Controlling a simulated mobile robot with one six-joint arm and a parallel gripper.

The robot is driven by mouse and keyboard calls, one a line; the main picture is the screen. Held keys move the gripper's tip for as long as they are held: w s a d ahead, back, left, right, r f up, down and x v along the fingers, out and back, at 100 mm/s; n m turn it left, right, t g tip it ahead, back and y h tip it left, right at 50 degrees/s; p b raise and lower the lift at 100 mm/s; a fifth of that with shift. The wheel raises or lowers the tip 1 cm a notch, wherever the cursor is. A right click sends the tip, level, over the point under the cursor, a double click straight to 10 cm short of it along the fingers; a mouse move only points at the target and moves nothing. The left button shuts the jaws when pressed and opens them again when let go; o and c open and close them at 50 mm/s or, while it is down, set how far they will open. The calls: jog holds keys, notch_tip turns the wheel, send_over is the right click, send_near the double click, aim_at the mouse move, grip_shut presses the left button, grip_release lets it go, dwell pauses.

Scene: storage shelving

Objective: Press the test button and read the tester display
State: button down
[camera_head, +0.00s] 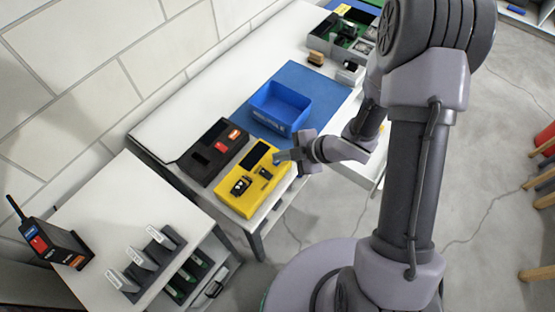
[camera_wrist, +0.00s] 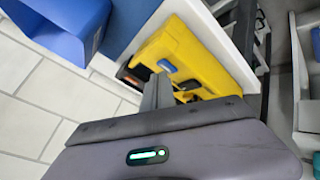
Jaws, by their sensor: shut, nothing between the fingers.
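The yellow tester (camera_head: 232,203) lies on the white bench, near its front edge. A dark panel (camera_head: 255,154), seemingly its display, shows no readable text. Small dark parts sit on its lower half, one with pale spots (camera_head: 241,186). My gripper (camera_head: 280,156) is shut and empty at the tester's right edge, close to the dark panel; I cannot tell whether it touches. In the wrist view my shut fingers (camera_wrist: 158,92) point toward the yellow tester (camera_wrist: 196,52), near a blue raised part (camera_wrist: 167,66) that may be the button. The fingers hide part of the tester.
A black case (camera_head: 205,163) with red and orange parts sits left of the tester. A blue bin (camera_head: 280,117) stands behind on a blue mat (camera_head: 320,82). A radio (camera_head: 55,248) and labelled slots (camera_head: 140,262) are on the left table. Stools stand at right.

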jog(key=shift+f, duration=0.35)
jog(key=shift+r, duration=0.1)
dwell(0.4)
jog(key=shift+r+p, duration=0.5)
jog(key=shift+r, duration=0.2)
notch_tip(320, 180, up, 5)
jog(key=p, duration=0.4)
dwell(0.5)
